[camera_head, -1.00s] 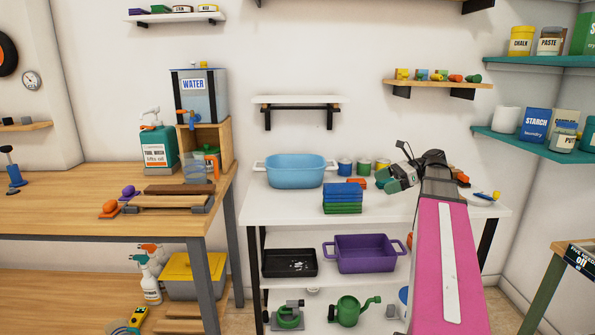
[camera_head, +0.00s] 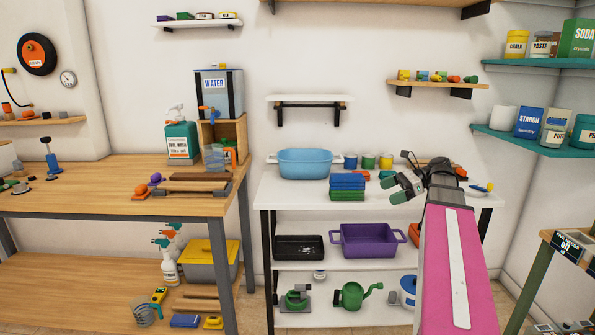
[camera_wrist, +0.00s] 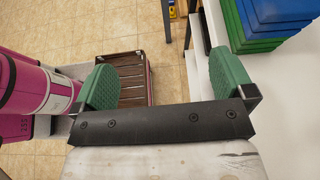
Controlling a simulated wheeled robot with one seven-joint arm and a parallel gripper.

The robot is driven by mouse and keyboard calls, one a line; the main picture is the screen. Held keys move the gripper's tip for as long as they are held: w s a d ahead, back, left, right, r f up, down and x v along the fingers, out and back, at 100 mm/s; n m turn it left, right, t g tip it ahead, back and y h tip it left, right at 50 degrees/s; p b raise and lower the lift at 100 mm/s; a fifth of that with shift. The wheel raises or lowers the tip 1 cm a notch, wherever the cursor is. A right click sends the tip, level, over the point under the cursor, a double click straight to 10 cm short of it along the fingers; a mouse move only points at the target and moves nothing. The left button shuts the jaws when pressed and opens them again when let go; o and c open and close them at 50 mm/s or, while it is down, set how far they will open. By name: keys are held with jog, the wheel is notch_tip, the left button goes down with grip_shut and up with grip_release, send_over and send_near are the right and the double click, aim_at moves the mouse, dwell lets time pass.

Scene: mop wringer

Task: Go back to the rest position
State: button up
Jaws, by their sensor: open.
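My gripper (camera_head: 402,187) is in front of the white table (camera_head: 283,195), toward its right part, at about the height of the things on it. In the wrist view my gripper (camera_wrist: 166,85) shows two green padded fingers spread wide apart. Between them are only the tiled floor and a brown slatted surface (camera_wrist: 133,85) lower down. It is open and empty. My pink arm reaches in from the lower right of the head view and hides part of the table's right side.
A light blue basin (camera_head: 305,163) and a stack of blue and green blocks (camera_head: 347,186) stand on the white table; the stack also shows in the wrist view (camera_wrist: 262,20). A purple tub (camera_head: 367,241) is on the shelf below. A wooden workbench (camera_head: 90,190) stands left.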

jog(key=s+a+f+n+h, duration=0.3)
jog(key=f+n, duration=0.3)
jog(key=f, duration=0.5)
jog(key=s+a+f+n+h, duration=0.3)
jog(key=a+f+n+h, duration=0.2)
jog(key=f, duration=0.6)
jog(key=s+a+f+n+h, duration=0.3)
jog(key=a+f+n+h, duration=0.1)
jog(key=f, duration=0.8)
jog(key=n+h, duration=0.1)
jog(key=n, duration=0.1)
jog(key=shift+s+n, duration=0.3)
jog(key=shift+s, duration=0.05)
